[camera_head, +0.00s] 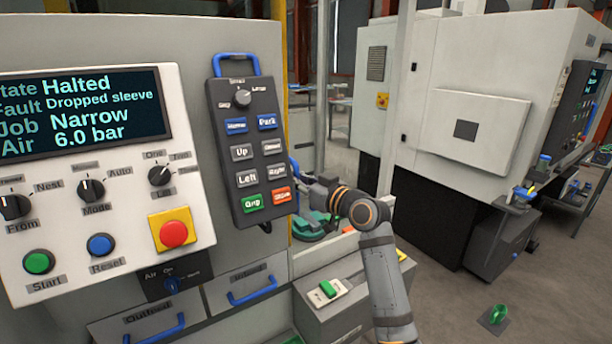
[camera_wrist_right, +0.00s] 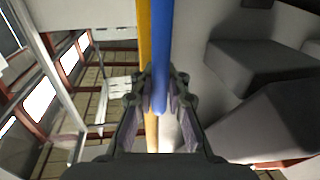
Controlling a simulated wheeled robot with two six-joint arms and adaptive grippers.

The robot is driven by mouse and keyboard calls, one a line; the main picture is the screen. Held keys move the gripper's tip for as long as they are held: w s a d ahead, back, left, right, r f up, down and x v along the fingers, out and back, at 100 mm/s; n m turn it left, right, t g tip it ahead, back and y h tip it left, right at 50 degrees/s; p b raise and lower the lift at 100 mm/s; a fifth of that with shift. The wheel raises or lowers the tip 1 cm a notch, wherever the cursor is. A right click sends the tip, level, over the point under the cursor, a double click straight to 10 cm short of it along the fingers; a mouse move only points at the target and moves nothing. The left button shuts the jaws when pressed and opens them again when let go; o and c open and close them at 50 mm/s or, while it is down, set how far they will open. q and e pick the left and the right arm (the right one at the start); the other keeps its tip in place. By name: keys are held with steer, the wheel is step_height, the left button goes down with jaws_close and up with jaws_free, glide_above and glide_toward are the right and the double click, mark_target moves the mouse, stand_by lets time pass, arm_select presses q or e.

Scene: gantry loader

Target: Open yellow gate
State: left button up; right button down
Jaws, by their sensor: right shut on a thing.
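The yellow gate shows as a narrow yellow edge (camera_head: 290,228) beside the control panel, and as a yellow strip (camera_wrist_right: 144,38) in the right wrist view. A blue bar handle (camera_wrist_right: 162,40) runs alongside that strip; a bit of it shows in the head view (camera_head: 294,167). My right gripper (camera_wrist_right: 160,82) is shut on the blue handle, one finger on each side of it. In the head view my right arm reaches in from the lower right, and the fingers are mostly hidden behind the pendant. My left gripper is not in view.
A hanging pendant (camera_head: 247,150) and the control panel (camera_head: 90,200), reading Halted and Dropped sleeve, stand left of my right arm. Drawers with blue handles (camera_head: 252,290) sit below. A large machine (camera_head: 470,130) stands at the right. Open floor (camera_head: 450,310) lies at the lower right.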

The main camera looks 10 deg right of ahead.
steer(key=shift+f, duration=0.25)
steer(key=c, duration=1.7)
jaws_free()
steer(key=o, duration=0.4)
steer(key=shift+s+d+r, duration=0.2)
steer(key=shift+d, duration=0.05)
steer(key=shift+c, duration=0.2)
steer(key=shift+a, duration=0.1)
steer(key=v, duration=1.2)
